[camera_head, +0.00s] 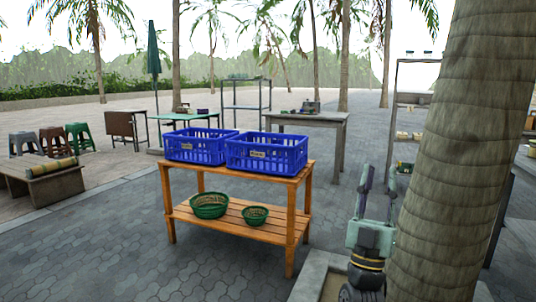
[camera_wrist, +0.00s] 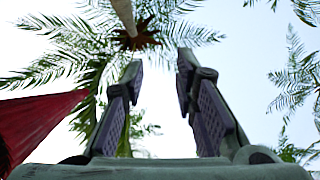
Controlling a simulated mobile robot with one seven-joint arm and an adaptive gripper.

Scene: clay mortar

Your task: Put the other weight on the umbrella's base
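A closed green umbrella (camera_head: 153,50) stands upright at the back left, behind a green-topped table. Its foot is mostly hidden by the table and too small to make out. I cannot pick out any weight in either view. My gripper (camera_head: 379,176) points upward at the right, beside a palm trunk and far from the umbrella. In the wrist view my gripper (camera_wrist: 160,72) is open, with only sky and palm leaves between its fingers. A red cloth shape (camera_wrist: 40,122), perhaps another umbrella, shows at the left there.
A wooden table (camera_head: 240,232) with two blue crates (camera_head: 266,153) and green baskets (camera_head: 209,206) stands in front. A thick palm trunk (camera_head: 462,150) blocks the right. Stools (camera_head: 78,137) and a low bench (camera_head: 45,182) stand left. Paving is clear at front left.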

